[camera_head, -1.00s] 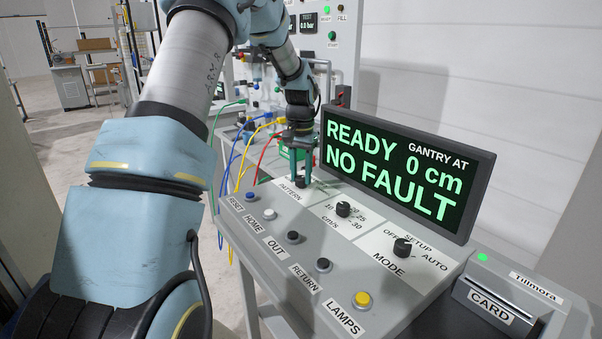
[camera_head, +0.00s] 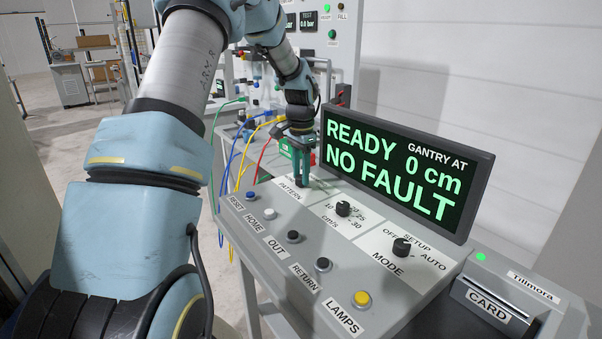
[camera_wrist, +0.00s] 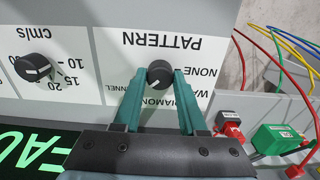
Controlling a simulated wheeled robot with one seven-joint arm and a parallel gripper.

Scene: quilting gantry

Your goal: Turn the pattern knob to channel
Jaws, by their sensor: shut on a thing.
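The black pattern knob (camera_wrist: 160,73) sits on a white panel marked PATTERN, upside down in the wrist view. Its white mark points down and a little left there, on the side of the DIAMOND and partly covered CHANNEL labels; I cannot tell exactly which it meets. My gripper (camera_wrist: 161,80) is shut on the knob, one green finger on each side. In the head view my gripper (camera_head: 302,180) reaches down onto the far left of the console, and its fingers hide most of the knob. The display (camera_head: 405,165) reads READY, NO FAULT, GANTRY AT 0 cm.
The cm/s knob (camera_head: 343,208) and MODE knob (camera_head: 401,246) stand right of my gripper. Several push buttons, including the yellow LAMPS button (camera_head: 362,299), line the console front. A card reader (camera_head: 500,300) is at right. Coloured cables (camera_wrist: 285,60) hang beyond the console's edge.

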